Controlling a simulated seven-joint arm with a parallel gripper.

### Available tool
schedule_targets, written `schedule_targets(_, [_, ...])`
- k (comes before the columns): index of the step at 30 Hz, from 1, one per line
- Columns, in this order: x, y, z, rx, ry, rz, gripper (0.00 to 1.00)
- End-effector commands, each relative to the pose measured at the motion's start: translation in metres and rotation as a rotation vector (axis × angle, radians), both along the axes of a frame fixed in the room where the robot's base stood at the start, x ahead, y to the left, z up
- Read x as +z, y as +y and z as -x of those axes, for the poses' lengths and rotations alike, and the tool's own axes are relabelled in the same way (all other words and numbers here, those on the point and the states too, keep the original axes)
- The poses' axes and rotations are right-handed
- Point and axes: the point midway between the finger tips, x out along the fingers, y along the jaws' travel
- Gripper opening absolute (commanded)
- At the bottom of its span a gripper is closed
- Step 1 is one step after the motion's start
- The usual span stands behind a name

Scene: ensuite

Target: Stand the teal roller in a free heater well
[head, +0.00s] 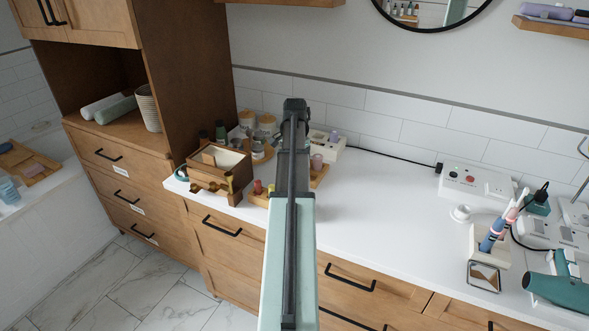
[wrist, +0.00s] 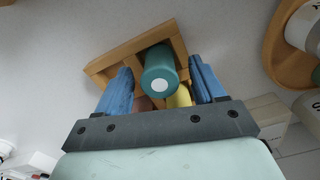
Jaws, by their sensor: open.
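In the wrist view the teal roller (wrist: 158,70) stands in a wooden tray (wrist: 105,66), its pale round end towards the camera. My gripper (wrist: 162,66) is open, with one blue finger on each side of the roller. I cannot tell whether either finger touches it. A yellow roller (wrist: 181,97) and a brownish-red one (wrist: 143,103) lie close by, partly hidden by the gripper. In the head view my arm hides the gripper and the teal roller. A white box (head: 333,152), apparently the heater, stands behind the tray (head: 318,180); its wells are unclear.
A wooden box (head: 222,163) stands to the left of the tray, with jars (head: 247,118) behind it. A black cable (head: 385,157) runs along the wall to a white unit (head: 475,184).

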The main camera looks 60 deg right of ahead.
Motion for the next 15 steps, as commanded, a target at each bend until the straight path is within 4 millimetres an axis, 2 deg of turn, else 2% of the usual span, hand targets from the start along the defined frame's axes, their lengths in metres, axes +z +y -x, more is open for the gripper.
schedule_targets(5, [0.0001,-0.0002,0.0,0.0,0.0,0.0,0.68])
schedule_targets(15, [0.0002,-0.0001,0.0,0.0,0.0,0.0,0.35])
